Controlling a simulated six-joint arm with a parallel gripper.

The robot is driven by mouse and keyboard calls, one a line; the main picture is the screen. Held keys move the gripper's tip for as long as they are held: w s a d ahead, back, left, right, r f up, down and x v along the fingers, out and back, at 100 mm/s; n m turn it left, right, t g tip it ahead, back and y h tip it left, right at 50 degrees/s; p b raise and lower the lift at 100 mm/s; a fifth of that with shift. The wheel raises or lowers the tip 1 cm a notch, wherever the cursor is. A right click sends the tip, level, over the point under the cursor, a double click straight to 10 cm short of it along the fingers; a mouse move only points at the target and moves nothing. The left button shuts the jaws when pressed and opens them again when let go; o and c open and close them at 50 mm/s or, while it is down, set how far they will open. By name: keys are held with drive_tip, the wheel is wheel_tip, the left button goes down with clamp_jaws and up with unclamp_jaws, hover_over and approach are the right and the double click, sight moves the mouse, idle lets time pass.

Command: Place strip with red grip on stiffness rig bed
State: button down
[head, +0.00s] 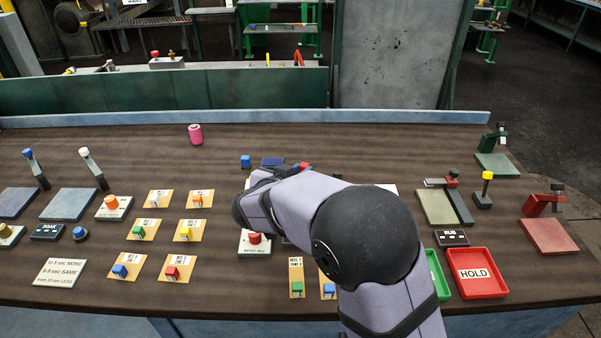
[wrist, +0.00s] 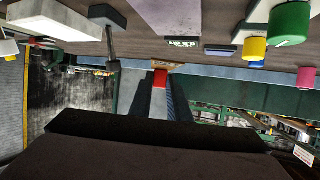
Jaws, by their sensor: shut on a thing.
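My gripper (wrist: 160,92) shows in the wrist view, its dark fingers shut on a small red grip (wrist: 160,78). A narrow tan-orange piece, seemingly the strip (wrist: 168,66), shows just beyond the grip. In the head view my arm hides the fingers and most of what they hold. Three flat beds with clamps stand at the right: a grey-green one (head: 436,207), a dark green one (head: 493,166) and a red one (head: 549,237). I cannot read which is the stiffness rig. The held strip appears above the table, away from these beds.
Tan cards with coloured blocks (head: 187,233) fill the left-middle. A red HOLD tray (head: 477,273) and a green tray (head: 439,274) lie front right. A yellow-topped post (head: 486,188) stands between beds. A pink cylinder (head: 195,134) stands at the back.

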drive_tip(key=shift+f+b, duration=2.55)
drive_tip(key=shift+b, duration=0.4)
drive_tip(key=shift+f, duration=0.6)
drive_tip(key=c, duration=1.6)
unclamp_jaws()
drive_tip(key=shift+v, duration=3.65)
